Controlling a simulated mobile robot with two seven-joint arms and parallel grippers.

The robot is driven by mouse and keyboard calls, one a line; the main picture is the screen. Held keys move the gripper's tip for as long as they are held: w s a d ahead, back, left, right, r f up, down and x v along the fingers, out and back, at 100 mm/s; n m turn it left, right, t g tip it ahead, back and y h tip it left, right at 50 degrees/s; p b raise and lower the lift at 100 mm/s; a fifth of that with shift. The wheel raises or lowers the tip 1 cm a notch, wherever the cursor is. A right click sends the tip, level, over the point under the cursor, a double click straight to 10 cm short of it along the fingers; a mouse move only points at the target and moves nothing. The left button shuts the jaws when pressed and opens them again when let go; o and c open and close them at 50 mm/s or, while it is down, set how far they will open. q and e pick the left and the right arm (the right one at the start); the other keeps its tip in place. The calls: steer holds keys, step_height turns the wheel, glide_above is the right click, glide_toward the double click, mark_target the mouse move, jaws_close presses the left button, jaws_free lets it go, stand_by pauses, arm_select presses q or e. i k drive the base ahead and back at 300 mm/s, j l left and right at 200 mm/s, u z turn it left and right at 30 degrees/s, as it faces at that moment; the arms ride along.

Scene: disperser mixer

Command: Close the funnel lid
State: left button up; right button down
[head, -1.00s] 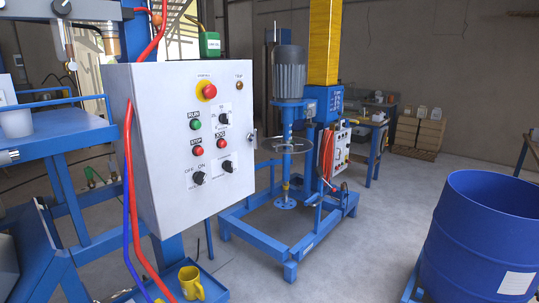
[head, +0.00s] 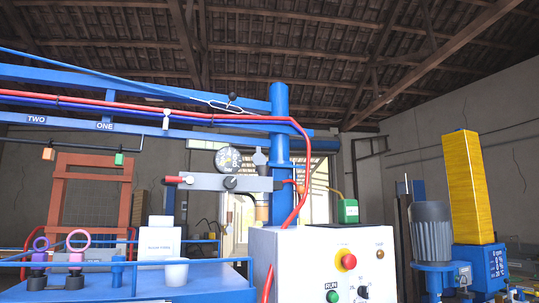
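I cannot make out a funnel or its lid for certain in the head view. A grey horizontal fitting (head: 225,182) with a red tip and a round gauge (head: 228,160) is mounted beside the blue post (head: 280,140). Neither of my grippers is in view.
The white control box (head: 315,262), with a red stop button and a green button, stands in front. A blue bench (head: 200,284) at left holds a white cup (head: 175,273) and a white box (head: 158,240). A grey motor (head: 432,232) and yellow column (head: 467,188) stand at right.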

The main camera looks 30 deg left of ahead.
mark_target(258, 158)
steer(key=i+l+z, duration=0.4)
steer(key=i+z, duration=0.2)
steer(key=i, duration=0.15)
steer(key=i+l, duration=0.1)
steer(key=i, duration=0.5)
steer(key=i+l, duration=0.1)
steer(key=i, duration=0.55)
steer(key=i+u, duration=0.35)
steer(key=i+l+u, duration=0.1)
steer(key=u, duration=0.25)
steer(key=i+l+u, duration=0.2)
steer(key=u, duration=0.15)
steer(key=i+u, duration=0.15)
steer(key=u, duration=0.35)
steer(key=i+l+u, duration=0.15)
steer(key=u, duration=0.3)
steer(key=i+l+u, duration=0.1)
steer(key=u, duration=0.4)
steer(key=i+l+u, duration=0.1)
steer(key=l+u, duration=0.15)
steer(key=u, duration=0.2)
steer(key=l+u, duration=0.25)
steer(key=u, duration=0.25)
steer(key=i+l+u, duration=0.15)
steer(key=l+u, duration=0.25)
steer(key=i+l+u, duration=0.1)
steer(key=l+u, duration=0.35)
steer(key=z, duration=0.3)
